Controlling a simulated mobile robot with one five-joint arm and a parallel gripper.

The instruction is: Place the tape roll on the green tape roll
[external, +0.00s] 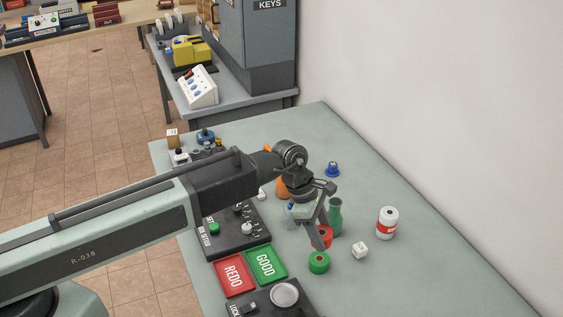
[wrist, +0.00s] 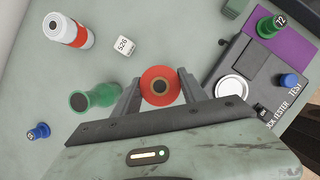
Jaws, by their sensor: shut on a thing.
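My gripper (external: 322,240) is shut on a red tape roll (external: 328,234), partly hidden by a finger in the external view. In the wrist view the red tape roll (wrist: 147,91), with a dark hole, sits between the two fingers of my gripper (wrist: 160,82). The green tape roll (external: 319,261) lies flat on the table just below the held roll in the external picture. I do not see the green roll in the wrist view. How far the red roll is above the table is hard to tell.
A green bottle (external: 336,218) stands close beside my gripper. A white cube (external: 360,250) and a white can with a red band (external: 387,223) are to the right. The red REDO tray (external: 234,275) and green GOOD tray (external: 267,265) are to the left.

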